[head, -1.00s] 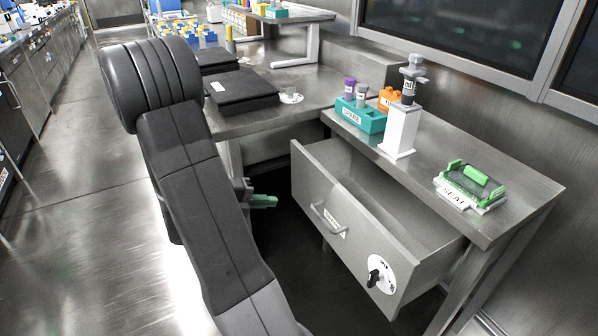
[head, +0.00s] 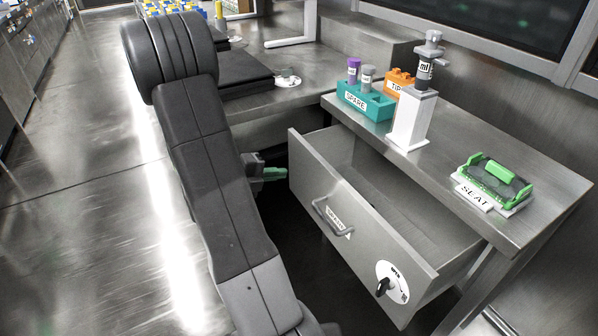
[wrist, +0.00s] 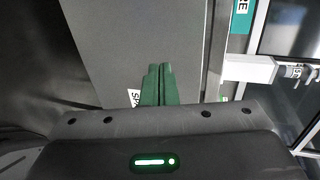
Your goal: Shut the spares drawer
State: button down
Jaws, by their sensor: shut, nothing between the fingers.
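The spares drawer (head: 362,238) stands pulled out under the bench at the right in the head view. Its grey front carries a bar handle (head: 331,217), a label and a round white dial plate with a black knob (head: 390,284). The inside that shows looks empty. My gripper (head: 276,173) has green fingers and is just left of the drawer front's far end, in the head view. In the wrist view my gripper (wrist: 157,84) is shut and empty, in front of the grey drawer front (wrist: 120,50). I cannot tell whether the fingertips touch it.
On the bench above the drawer are a teal SPARE rack (head: 365,101) with vials, an orange block (head: 399,80), a white stand (head: 412,120) holding a device, and a green-framed SEAT holder (head: 494,181). The floor at the left is clear.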

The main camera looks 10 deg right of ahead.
aim_at(310, 167)
jog(key=x, duration=0.1)
jog(key=b+x, duration=0.1)
jog(key=x, duration=0.3)
jog(key=shift+d+r, duration=0.2)
jog(key=shift+d, duration=0.05)
jog(key=shift+w+d+b, duration=0.3)
jog(key=shift+d+b, duration=0.05)
jog(key=shift+d, duration=0.2)
jog(key=shift+w+d+r, duration=0.1)
jog(key=shift+d, duration=0.1)
jog(key=shift+d, duration=0.1)
